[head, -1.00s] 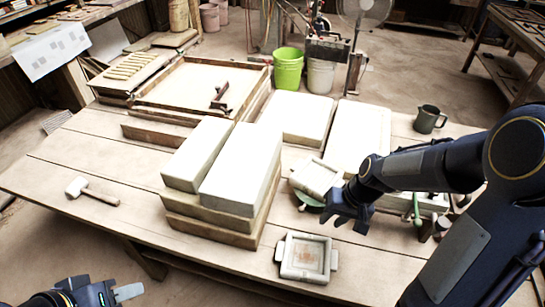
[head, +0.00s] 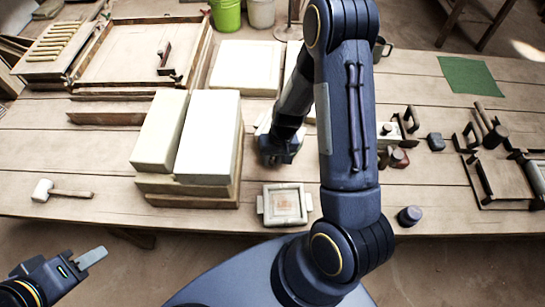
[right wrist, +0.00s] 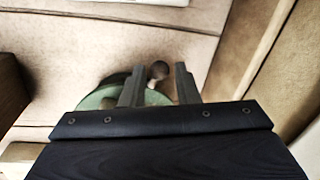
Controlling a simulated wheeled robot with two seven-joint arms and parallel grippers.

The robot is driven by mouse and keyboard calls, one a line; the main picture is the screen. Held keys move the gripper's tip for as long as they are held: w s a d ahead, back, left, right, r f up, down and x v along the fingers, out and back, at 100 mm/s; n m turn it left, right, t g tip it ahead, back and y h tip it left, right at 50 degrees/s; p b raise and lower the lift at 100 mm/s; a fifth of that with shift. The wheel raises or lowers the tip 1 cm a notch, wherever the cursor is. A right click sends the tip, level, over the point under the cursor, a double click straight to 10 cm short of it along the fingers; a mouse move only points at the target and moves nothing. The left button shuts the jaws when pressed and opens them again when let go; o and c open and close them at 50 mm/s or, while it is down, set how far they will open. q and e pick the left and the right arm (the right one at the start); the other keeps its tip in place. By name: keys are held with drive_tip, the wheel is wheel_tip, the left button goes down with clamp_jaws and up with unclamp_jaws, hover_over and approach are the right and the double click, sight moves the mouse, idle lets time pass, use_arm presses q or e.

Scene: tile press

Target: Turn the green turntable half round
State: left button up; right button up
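The green turntable (right wrist: 97,100) shows in the right wrist view as a curved green edge under and beside my right gripper's fingers. A small dark round knob (right wrist: 158,70) is seen between the fingertips. My right gripper (right wrist: 158,78) is open, with gaps visible beside the knob. In the head view my right gripper (head: 277,158) is low over the table, right of the stacked white blocks, and my arm hides the turntable. My left gripper (head: 92,257) is at the lower left, away from the table top; its finger opening is unclear.
Large white blocks (head: 208,135) on wooden boards stand left of the right gripper. A square mould (head: 285,205) lies in front of it. A mallet (head: 62,190) lies at the left. Small tools and a black frame (head: 490,185) are at the right, near a green cloth (head: 468,75).

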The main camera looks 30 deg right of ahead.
drive_tip(key=shift+f, duration=0.2)
drive_tip(key=shift+c, duration=0.5)
clamp_jaws()
